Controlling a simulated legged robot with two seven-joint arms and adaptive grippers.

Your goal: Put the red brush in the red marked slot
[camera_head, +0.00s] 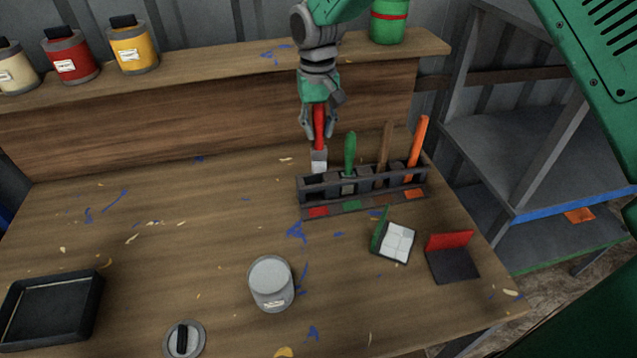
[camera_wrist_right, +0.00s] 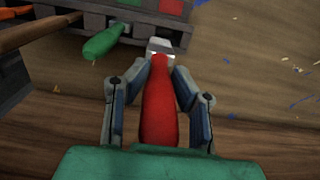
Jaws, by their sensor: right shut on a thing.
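My right gripper (camera_head: 319,128) is shut on the red brush (camera_head: 319,140), whose red handle is up and whose metal and pale end points down. The brush is upright above the left end of the dark slotted rack (camera_head: 362,205), over the slot with the red mark (camera_head: 317,212). I cannot tell whether its tip is inside the slot. In the right wrist view the red brush (camera_wrist_right: 160,108) lies between the two fingers (camera_wrist_right: 158,95), its metal end near the rack (camera_wrist_right: 118,25). My left gripper is not in view.
A green brush (camera_head: 350,155), a brown-handled brush (camera_head: 385,150) and an orange brush (camera_head: 418,148) stand in the other slots. A grey can (camera_head: 271,283), a black tray (camera_head: 52,309) and small holders stand on the bench. Paint jars line the shelf behind. The bench's middle left is mostly clear.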

